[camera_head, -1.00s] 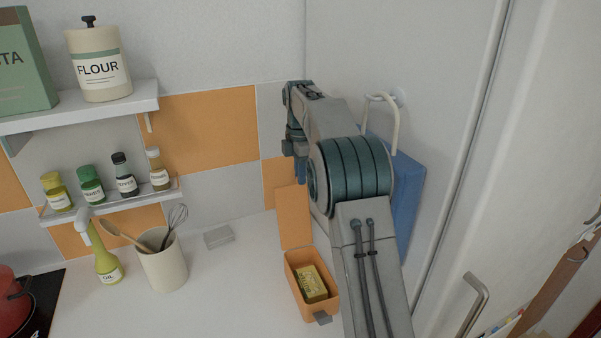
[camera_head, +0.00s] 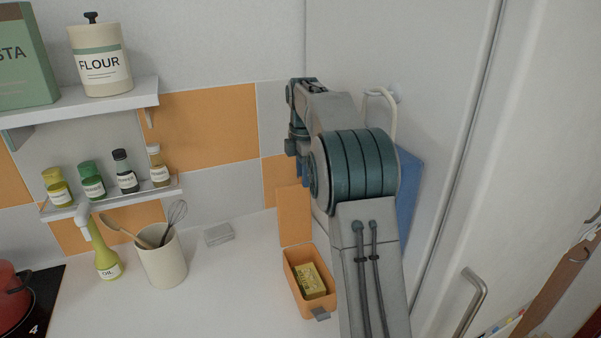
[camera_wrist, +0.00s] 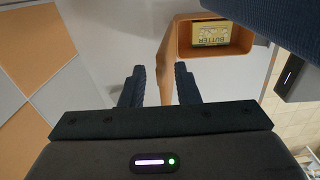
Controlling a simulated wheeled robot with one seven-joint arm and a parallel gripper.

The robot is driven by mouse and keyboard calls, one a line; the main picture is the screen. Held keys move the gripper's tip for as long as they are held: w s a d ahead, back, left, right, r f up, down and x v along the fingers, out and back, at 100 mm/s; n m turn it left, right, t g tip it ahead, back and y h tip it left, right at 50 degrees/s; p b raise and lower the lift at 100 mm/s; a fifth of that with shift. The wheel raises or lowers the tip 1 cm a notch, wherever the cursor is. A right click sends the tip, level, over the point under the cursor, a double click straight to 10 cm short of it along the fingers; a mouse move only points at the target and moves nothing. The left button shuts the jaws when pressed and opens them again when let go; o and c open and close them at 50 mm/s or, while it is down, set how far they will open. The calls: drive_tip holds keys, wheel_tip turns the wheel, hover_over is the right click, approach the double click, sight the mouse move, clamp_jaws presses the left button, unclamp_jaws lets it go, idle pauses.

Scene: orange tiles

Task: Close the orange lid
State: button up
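The orange lid (camera_head: 294,216) stands open and upright at the back edge of its orange box (camera_head: 323,287) on the counter. In the wrist view the lid (camera_wrist: 165,72) shows as a narrow orange strip, nearly edge-on, and the box (camera_wrist: 212,51) is beyond it. A yellow butter block (camera_head: 312,281) lies in the box; its label also shows in the wrist view (camera_wrist: 211,33). My gripper (camera_wrist: 158,84) is open, with the lid's strip showing between its two fingers. I cannot tell whether a finger touches it.
A utensil crock (camera_head: 162,262) and an oil bottle (camera_head: 107,263) stand to the left. A blue board (camera_head: 408,195) hangs on the right wall behind my arm. A spice shelf (camera_head: 115,199) is on the tiled wall.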

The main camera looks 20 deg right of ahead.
drive_tip(key=shift+r, duration=0.2)
wheel_tip(320, 180, up, 14)
drive_tip(key=p, duration=0.2)
drive_tip(key=shift+f, duration=0.25)
drive_tip(key=shift+c, duration=0.4)
drive_tip(key=w+a+f+g+h+p, duration=0.1)
drive_tip(key=w+a+h+p, duration=0.1)
drive_tip(key=a+h+p, duration=0.4)
drive_tip(key=shift+y, duration=0.7)
drive_tip(key=x, duration=1.3)
drive_tip(key=shift+s+a+f+b, duration=0.25)
drive_tip(key=shift+s+f+b, duration=0.05)
drive_tip(key=shift+f+b, duration=0.1)
clamp_jaws()
